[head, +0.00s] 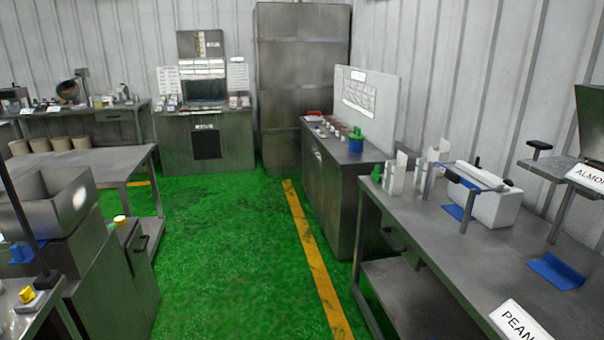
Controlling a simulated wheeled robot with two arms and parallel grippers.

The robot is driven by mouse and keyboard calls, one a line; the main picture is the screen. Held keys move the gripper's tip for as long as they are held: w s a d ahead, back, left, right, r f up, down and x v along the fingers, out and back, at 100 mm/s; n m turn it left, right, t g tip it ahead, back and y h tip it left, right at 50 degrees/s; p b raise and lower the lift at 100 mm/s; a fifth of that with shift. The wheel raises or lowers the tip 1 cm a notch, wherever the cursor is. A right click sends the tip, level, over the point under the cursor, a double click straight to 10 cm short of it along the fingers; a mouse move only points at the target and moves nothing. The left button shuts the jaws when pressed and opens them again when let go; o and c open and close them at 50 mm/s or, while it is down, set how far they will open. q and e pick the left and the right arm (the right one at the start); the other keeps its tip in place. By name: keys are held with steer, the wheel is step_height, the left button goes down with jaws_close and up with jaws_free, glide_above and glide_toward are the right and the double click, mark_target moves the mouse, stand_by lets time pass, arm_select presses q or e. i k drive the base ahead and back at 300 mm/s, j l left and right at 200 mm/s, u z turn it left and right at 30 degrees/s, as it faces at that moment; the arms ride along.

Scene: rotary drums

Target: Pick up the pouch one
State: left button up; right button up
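No pouch can be made out for certain. A flat blue piece (556,271) lies on the right workbench (440,245), below the hopper stand at the right edge. A second blue piece (455,212) lies on the same bench beside a white boxy machine (487,207). I cannot tell whether either is a pouch. Neither of my grippers is in view.
Green floor (225,260) with a yellow line (312,262) runs clear between the right benches and the left equipment (60,215). A steel counter (335,185) with a blue-and-green container (355,141) stands beyond. A tall cabinet (300,80) stands at the back.

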mark_target(395, 170)
steer(key=i+j, duration=0.15)
steer(key=i, duration=0.35)
steer(key=i+j, duration=0.1)
steer(key=i, duration=0.45)
steer(key=i+j+u, duration=0.1)
steer(key=i, duration=0.4)
steer(key=i+j+z, duration=0.1)
steer(key=i+z, duration=0.25)
steer(key=i+j+z, duration=0.3)
steer(key=i, duration=0.3)
steer(key=i+j+z, duration=0.35)
steer(key=i+l, duration=0.3)
steer(key=i, duration=0.05)
